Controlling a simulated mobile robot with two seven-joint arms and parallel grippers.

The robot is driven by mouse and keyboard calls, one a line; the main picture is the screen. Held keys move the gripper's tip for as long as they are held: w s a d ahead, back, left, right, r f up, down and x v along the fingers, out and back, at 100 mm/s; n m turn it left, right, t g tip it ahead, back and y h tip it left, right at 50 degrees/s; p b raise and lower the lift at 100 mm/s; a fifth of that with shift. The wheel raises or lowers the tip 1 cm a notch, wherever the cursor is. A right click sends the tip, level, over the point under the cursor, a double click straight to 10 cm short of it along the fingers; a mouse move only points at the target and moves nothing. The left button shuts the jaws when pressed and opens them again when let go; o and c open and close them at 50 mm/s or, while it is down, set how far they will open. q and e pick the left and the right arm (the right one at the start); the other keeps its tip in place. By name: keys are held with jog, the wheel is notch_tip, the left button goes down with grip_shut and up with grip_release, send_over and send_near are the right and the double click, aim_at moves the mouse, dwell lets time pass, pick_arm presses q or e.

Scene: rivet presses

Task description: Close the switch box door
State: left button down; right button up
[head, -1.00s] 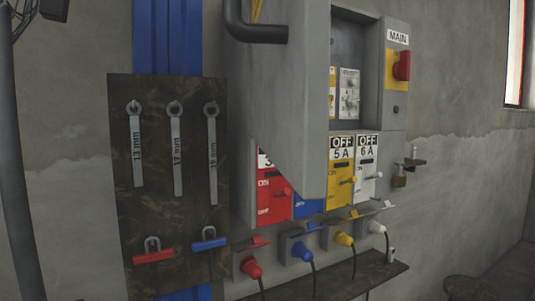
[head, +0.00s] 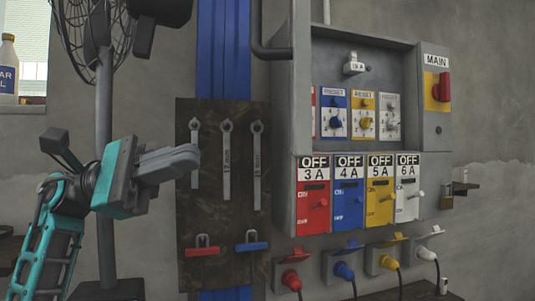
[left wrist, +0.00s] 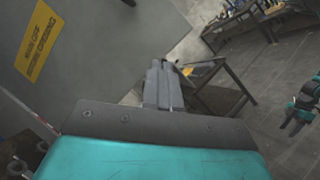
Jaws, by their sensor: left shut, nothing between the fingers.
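The switch box (head: 430,120) on the wall stands open, its inner switches showing. Its door (head: 301,80) appears nearly edge-on as a grey strip at the box's left side. In the left wrist view, a grey panel with a yellow label (left wrist: 38,40), seemingly the door's outer face, fills the upper left. My left gripper (head: 190,160) is shut and empty, left of the box, pointing right and apart from it. Its closed fingers (left wrist: 163,75) also show in the left wrist view. A teal and dark part, probably my right arm (left wrist: 302,110), shows there; its jaws are unclear.
A dark board (head: 210,265) with hanging wrenches is behind my left gripper. Colored switches and plugs (head: 345,271) sit below the box, above a shelf. A fan (head: 90,40) stands at left. A table frame (left wrist: 225,90) stands ahead in the left wrist view.

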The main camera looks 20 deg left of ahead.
pick_arm(q)
jog(key=s+a+r+m+t+y, duration=0.2)
jog(key=s+r+m+y, duration=0.1)
jog(key=s+m+y, duration=0.15)
jog(key=w+r+p+x, duration=0.1)
jog(key=x, duration=1.2)
jog(key=shift+d+h, duration=0.3)
jog(key=shift+h, duration=0.15)
jog(key=shift+w+f, duration=0.1)
jog(key=shift+f, duration=0.05)
